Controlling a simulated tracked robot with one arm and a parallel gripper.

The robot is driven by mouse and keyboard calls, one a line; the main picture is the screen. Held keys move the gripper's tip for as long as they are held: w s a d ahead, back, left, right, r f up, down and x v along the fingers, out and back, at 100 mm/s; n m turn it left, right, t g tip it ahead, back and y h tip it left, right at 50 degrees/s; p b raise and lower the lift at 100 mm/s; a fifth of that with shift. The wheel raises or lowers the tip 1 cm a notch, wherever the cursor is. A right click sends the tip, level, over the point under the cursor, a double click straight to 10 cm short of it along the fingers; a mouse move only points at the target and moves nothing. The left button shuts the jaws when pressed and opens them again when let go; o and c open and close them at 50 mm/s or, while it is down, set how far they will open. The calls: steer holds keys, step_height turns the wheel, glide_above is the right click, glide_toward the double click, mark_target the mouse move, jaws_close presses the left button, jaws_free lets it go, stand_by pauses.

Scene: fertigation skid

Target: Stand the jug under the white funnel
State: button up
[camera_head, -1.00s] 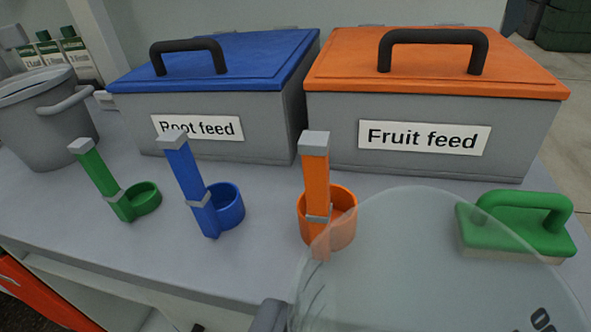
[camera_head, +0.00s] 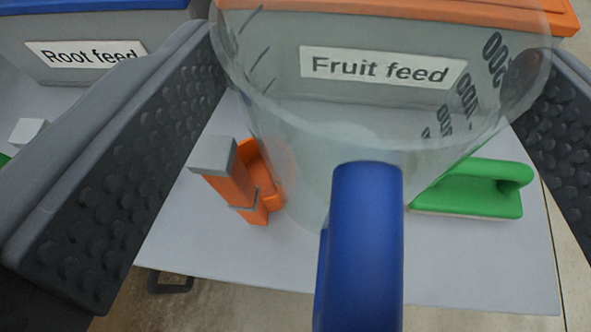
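The jug (camera_head: 300,125) is clear, with dark measuring marks and a thick blue handle (camera_head: 360,245) turned toward me. It stands upright, apparently on the grey worktop, in front of the fruit feed bin. My gripper (camera_head: 385,75) is open, with one dark studded finger far to the left and the other at the right edge. The jug and its handle lie between the fingers, with a visible gap between the handle and each finger. The white funnel is not in view.
Behind are the fruit feed bin (camera_head: 285,55) and root feed bin (camera_head: 165,55).

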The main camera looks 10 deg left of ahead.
steer(key=f, duration=0.2)
steer(key=f+b, duration=0.1)
steer(key=f, duration=0.2)
steer(key=shift+d+f, duration=0.2)
steer(key=shift+f, duration=0.05)
steer(key=shift+f+b, duration=0.7)
steer(key=shift+f, duration=1.5)
steer(key=o, duration=1)
steer(key=shift+o, duration=0.2)
steer(key=shift+s+r, duration=0.35)
steer(key=shift+s, duration=0.2)
steer(key=p+v, duration=0.2)
steer(key=v, duration=0.8)
steer(key=shift+s, duration=0.4)
steer(key=shift+r, duration=0.1)
